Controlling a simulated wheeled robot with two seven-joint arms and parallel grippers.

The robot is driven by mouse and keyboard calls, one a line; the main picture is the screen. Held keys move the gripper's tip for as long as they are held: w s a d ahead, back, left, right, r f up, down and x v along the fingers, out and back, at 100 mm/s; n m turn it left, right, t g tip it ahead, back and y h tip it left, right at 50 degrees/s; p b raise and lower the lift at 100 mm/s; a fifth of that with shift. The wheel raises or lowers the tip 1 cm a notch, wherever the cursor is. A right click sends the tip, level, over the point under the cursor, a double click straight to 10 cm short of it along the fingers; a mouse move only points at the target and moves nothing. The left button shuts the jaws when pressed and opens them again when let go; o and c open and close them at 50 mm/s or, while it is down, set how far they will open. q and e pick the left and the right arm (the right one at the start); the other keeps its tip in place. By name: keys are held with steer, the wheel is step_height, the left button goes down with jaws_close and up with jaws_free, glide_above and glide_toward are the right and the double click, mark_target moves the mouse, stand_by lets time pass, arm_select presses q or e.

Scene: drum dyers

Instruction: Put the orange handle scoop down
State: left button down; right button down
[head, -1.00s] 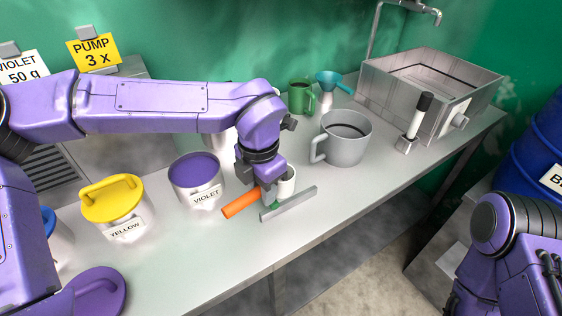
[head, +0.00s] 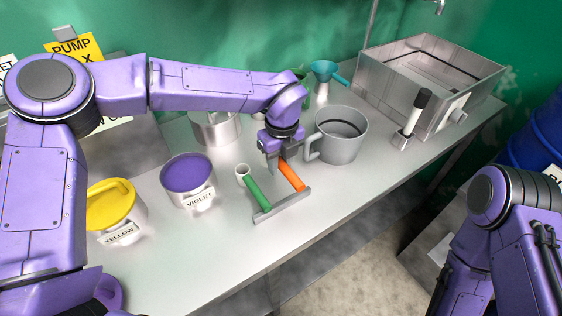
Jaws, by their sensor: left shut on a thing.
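The orange handle scoop (head: 292,177) is in my left gripper (head: 281,160), which is shut on it at the far end of the handle. The handle slants toward the front right, and its near end is at the grey rest bar (head: 282,206); I cannot tell whether they touch. The scoop's cup is hidden behind the gripper. A green handle scoop (head: 256,192) lies to the left, its near end at the same bar and its small pale cup at the far end. My right gripper is out of the picture.
A grey mug (head: 343,138) stands close to the right of my left gripper. A violet tub (head: 188,182) and a yellow-lidded tub (head: 112,206) stand to the left, a metal pot (head: 215,130) behind. A sink (head: 430,75) is at the back right. The bench front is clear.

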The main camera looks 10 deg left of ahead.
arm_select(q)
steer(key=w+f+p, duration=0.1)
steer(key=w+f, duration=0.1)
steer(key=f, duration=0.1)
steer(key=shift+w+a+f, duration=0.1)
steer(key=shift+w, duration=0.3)
step_height(320, 180, down, 3)
steer(key=shift+w+f+p, duration=0.1)
steer(key=shift+f+p, duration=0.05)
steer(key=shift+p, duration=0.8)
steer(key=shift+f, duration=0.15)
steer(key=c, duration=0.8)
jaws_free()
steer(key=shift+c, duration=0.2)
